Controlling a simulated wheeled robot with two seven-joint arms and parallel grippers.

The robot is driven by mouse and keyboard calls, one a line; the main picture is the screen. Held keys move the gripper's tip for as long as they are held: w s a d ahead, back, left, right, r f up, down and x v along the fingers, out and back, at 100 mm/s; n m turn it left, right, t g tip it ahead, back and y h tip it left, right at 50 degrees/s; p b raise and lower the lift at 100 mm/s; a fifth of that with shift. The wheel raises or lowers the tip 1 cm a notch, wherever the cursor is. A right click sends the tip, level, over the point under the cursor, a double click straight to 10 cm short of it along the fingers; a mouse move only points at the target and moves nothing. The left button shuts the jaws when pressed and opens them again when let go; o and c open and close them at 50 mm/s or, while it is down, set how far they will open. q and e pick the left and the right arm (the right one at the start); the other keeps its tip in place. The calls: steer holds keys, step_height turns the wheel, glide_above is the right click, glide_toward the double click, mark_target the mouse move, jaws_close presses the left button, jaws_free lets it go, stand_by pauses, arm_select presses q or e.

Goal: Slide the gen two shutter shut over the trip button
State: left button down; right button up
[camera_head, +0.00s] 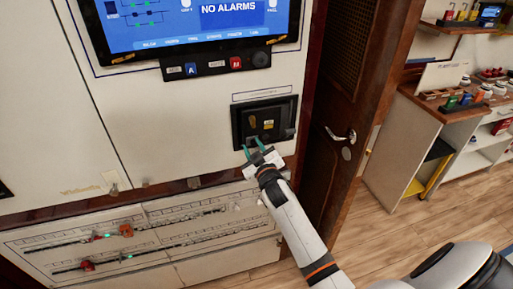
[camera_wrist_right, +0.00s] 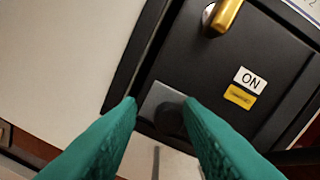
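A black switch panel (camera_head: 264,121) is set in the pale cabinet front. In the right wrist view its black face (camera_wrist_right: 205,85) carries a brass handle, an ON label and a yellow label. A small grey plate (camera_wrist_right: 158,100) sits at its lower edge, with a dark round shape (camera_wrist_right: 170,119) partly hidden behind my finger. I cannot tell for certain which part is the gen two shutter or the trip button. My right gripper (camera_head: 250,149) is at the panel's lower edge. Its green fingers are apart around the grey plate's area; no grip on it shows. My left gripper is out of view.
A screen reading NO ALARMS (camera_head: 195,20) is above, with a button strip (camera_head: 216,64) below it. A wooden door (camera_head: 345,105) stands right of the panel. Breaker rows (camera_head: 140,240) lie low at left. A workbench with shelves (camera_head: 450,110) is at right.

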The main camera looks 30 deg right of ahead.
steer(key=shift+o, duration=0.2)
steer(key=shift+s, duration=0.3)
steer(key=b+v, duration=0.2)
steer(key=v, duration=0.9)
steer(key=shift+s, duration=0.15)
steer(key=shift+a, duration=0.1)
